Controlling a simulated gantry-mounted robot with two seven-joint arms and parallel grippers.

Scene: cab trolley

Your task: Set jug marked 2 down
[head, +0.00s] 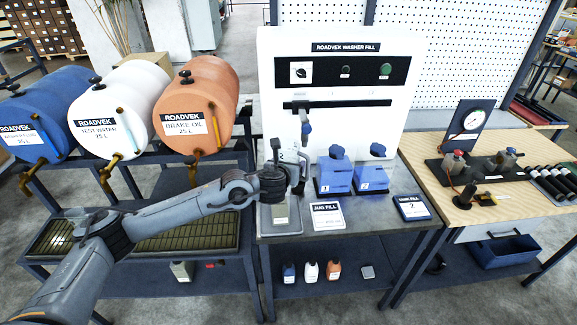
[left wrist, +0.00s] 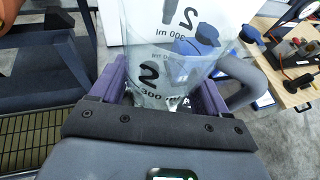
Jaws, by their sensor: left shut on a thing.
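The jug marked 2 (left wrist: 165,45) is clear plastic with a black 2 and "300 ml" on it, and a handle at the right in the left wrist view. My left gripper (left wrist: 160,95) is shut on it, one finger on each side. In the head view my left gripper (head: 283,182) is at the left end of the grey bench (head: 300,244), in front of the washer fill machine (head: 410,90). The jug (head: 290,157) is mostly hidden there behind my gripper. I cannot tell whether its base touches anything. My right gripper is not in view.
A pale plate (head: 281,213) lies below the gripper. Beside it are a jug fill card (head: 327,216), two blue containers (head: 335,180) (head: 371,180) and a card marked 2 (head: 411,208). Three drums (head: 195,95) stand left over a grated tray (head: 70,240). A wooden table (head: 480,215) is right.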

